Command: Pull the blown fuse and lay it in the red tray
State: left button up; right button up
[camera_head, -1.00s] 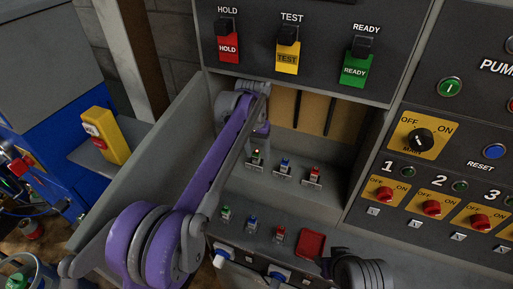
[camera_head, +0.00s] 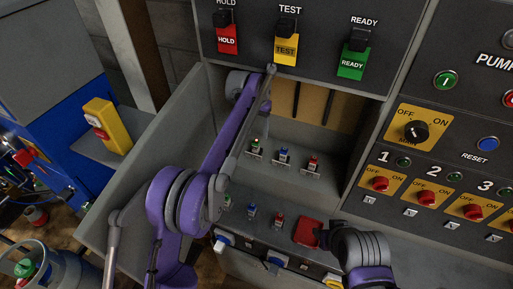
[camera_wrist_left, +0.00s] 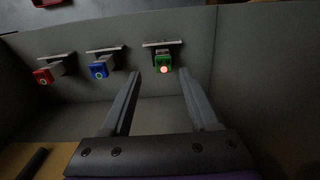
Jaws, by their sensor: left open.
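Three fuses stand in the cabinet's back row: green (camera_head: 255,147), blue (camera_head: 284,154) and red (camera_head: 313,163). In the left wrist view the green fuse (camera_wrist_left: 164,61) has a glowing red light on its face; the blue (camera_wrist_left: 98,71) and red (camera_wrist_left: 43,76) ones show no such glow. My left gripper (camera_wrist_left: 159,82) is open and empty, its fingers pointing toward the green fuse with a gap left. In the head view my left arm largely hides its gripper. The red tray (camera_head: 307,233) lies on the front ledge, no fuse visible in it.
A front row holds a blue fuse (camera_head: 251,211), a red fuse (camera_head: 278,219) and a green one partly hidden by my left arm. My right arm's grey wrist is beside the tray; its fingers are unclear. The cabinet's side wall (camera_head: 165,140) stands left of my arm.

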aim_at(256, 142)
pick_arm(q)
jog(key=f, duration=0.2)
jog(key=f+b, duration=0.1)
jog(key=f, duration=0.1)
jog(key=f+b, duration=0.1)
jog(key=f, duration=0.1)
jog(key=shift+w+a, duration=0.1)
jog(key=shift+a, duration=0.2)
jog(key=shift+f, duration=0.65)
jog(key=shift+w, duration=0.15)
pick_arm(e)
jog(key=f, duration=0.1)
jog(key=s+f, duration=0.1)
jog(key=f, duration=0.1)
jog(key=shift+s+a+f+g, duration=0.15)
jog(key=shift+s+g, duration=0.1)
jog(key=shift+g, duration=0.05)
jog(key=shift+r, duration=0.2)
